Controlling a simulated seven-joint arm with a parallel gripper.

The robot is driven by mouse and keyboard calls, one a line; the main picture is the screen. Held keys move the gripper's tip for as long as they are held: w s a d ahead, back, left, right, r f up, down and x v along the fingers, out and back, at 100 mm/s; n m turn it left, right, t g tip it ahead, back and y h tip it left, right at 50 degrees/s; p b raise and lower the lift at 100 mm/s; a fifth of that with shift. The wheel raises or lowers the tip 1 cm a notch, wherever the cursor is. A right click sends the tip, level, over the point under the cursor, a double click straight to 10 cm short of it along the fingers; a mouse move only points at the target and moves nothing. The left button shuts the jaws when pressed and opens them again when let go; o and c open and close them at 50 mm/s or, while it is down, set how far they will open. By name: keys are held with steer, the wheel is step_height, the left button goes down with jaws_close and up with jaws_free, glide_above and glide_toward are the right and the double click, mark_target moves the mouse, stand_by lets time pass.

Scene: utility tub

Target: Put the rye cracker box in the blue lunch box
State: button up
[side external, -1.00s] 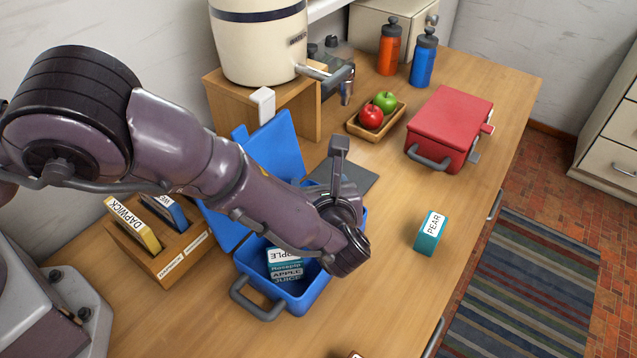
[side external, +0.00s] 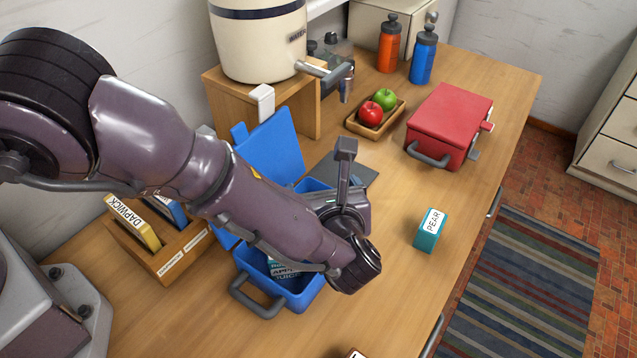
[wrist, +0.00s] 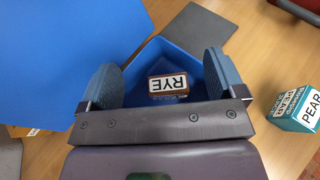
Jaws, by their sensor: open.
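The rye cracker box (wrist: 168,86), brown with a white RYE label, shows in the wrist view inside the blue lunch box (wrist: 182,52). My gripper (wrist: 161,70) is open, its two fingers apart on either side of the box in the picture, with gaps between. I cannot tell how high the fingers are above it. In the side view the open lunch box (side external: 299,299) stands on the counter, its lid (side external: 277,150) raised at the back. A teal apple juice box (side external: 284,271) is in its front part. My arm hides the rye box and fingers there.
A teal pear box (side external: 430,231) stands to the right on clear counter. A red lunch box (side external: 450,125), a fruit tray (side external: 397,117) and bottles are farther back. A wooden rack (side external: 170,262) stands left of the blue lunch box, and a dispenser (side external: 257,45) behind it.

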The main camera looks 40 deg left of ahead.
steer(key=v, duration=0.8)
steer(key=shift+d, duration=0.1)
steer(key=w+a+r+m+t+h, duration=0.2)
steer(key=w+r+m+h, duration=0.3)
steer(key=r, duration=0.3)
steer(key=w+a+r+m+t+h, duration=0.2)
steer(key=w+r+m+h, duration=0.1)
steer(key=w+r+m, duration=0.4)
steer(key=s+a+r+m+h, duration=0.4)
steer(key=a+r+m+h, duration=0.2)
steer(key=r+m, duration=0.55)
steer(key=s+a+f+m+g+y, duration=0.2)
steer(key=s+a+m+g, duration=0.2)
steer(key=s+a+m, duration=0.5)
steer(key=s+a+f+m+g+y, duration=0.2)
steer(key=s+a+m, duration=0.8)
steer(key=s, duration=0.6)
steer(key=m+g, duration=0.1)
steer(key=m, duration=0.1)
steer(key=shift+a+f+m+g, duration=0.3)
steer(key=shift+f+m+g, duration=0.05)
steer(key=shift+g, duration=0.05)
